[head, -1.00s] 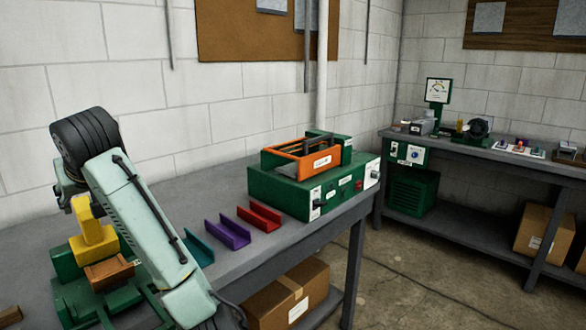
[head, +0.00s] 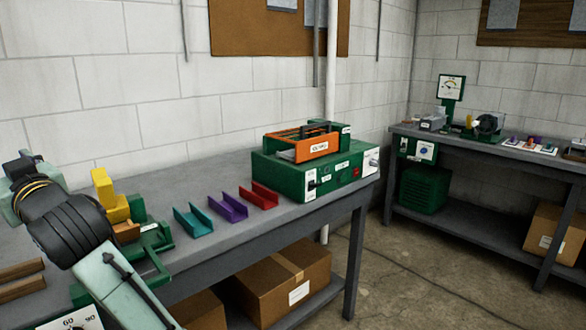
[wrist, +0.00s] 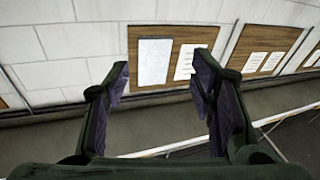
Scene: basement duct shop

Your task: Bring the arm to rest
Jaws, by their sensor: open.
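My gripper (wrist: 158,90) shows in the wrist view with its two dark, purple-padded fingers spread wide and nothing between them. Beyond the fingers are a white block wall and boards with papers. In the head view my arm reaches in at the lower left, in front of the near bench (head: 200,182); the gripper itself cannot be made out there.
Teal (head: 193,220), purple (head: 228,206) and red (head: 259,195) channels lie on the near bench. Right of them an orange tray (head: 302,142) sits on a green box (head: 318,172). A yellow-and-green fixture (head: 110,197) stands close to my arm. Open floor lies between the benches.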

